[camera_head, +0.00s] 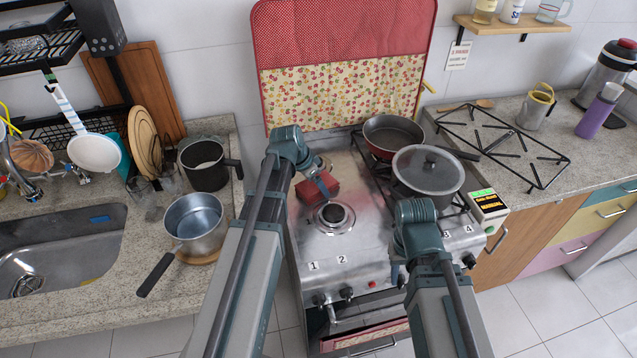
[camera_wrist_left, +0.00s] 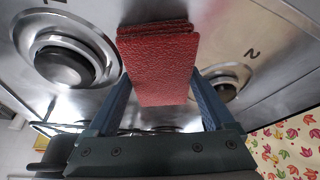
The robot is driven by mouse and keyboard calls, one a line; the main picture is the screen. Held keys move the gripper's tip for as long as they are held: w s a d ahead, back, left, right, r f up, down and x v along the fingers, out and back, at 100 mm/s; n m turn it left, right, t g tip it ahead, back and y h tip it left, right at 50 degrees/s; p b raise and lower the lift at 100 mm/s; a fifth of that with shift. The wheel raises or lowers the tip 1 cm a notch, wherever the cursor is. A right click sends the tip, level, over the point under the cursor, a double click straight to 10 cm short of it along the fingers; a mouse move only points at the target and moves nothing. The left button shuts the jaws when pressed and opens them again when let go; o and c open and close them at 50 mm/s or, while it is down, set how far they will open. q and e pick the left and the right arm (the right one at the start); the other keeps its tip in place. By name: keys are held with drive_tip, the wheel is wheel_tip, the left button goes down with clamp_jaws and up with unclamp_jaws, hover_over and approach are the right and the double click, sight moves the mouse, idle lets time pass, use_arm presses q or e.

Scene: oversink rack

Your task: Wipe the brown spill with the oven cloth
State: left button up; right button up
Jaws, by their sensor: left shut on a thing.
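The oven cloth (camera_head: 314,192), a folded red textured pad, is over the left rear part of the stove, behind the front left burner. My left gripper (camera_head: 331,195) is shut on it; in the left wrist view the cloth (camera_wrist_left: 160,65) sits between the two blue fingers (camera_wrist_left: 160,100). I cannot tell whether the cloth touches the steel stove top (camera_head: 335,251). No brown spill can be made out clearly; the cloth and my left arm cover part of the stove top. My right gripper (camera_head: 397,272) hangs by the stove's front edge, its jaws too small to judge.
A lidded pot (camera_head: 427,171) and a red frying pan (camera_head: 393,136) stand on the stove's right side. A metal saucepan (camera_head: 195,222) stands on the left counter near the sink (camera_head: 108,232). A timer-like box (camera_head: 487,205) is at the stove's right edge.

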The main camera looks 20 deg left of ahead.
use_arm(q)
drive_tip(key=shift+r, duration=0.1)
wheel_tip(320, 180, up, 6)
drive_tip(key=p, duration=0.6)
wheel_tip(320, 180, up, 3)
drive_tip(key=p, duration=0.3)
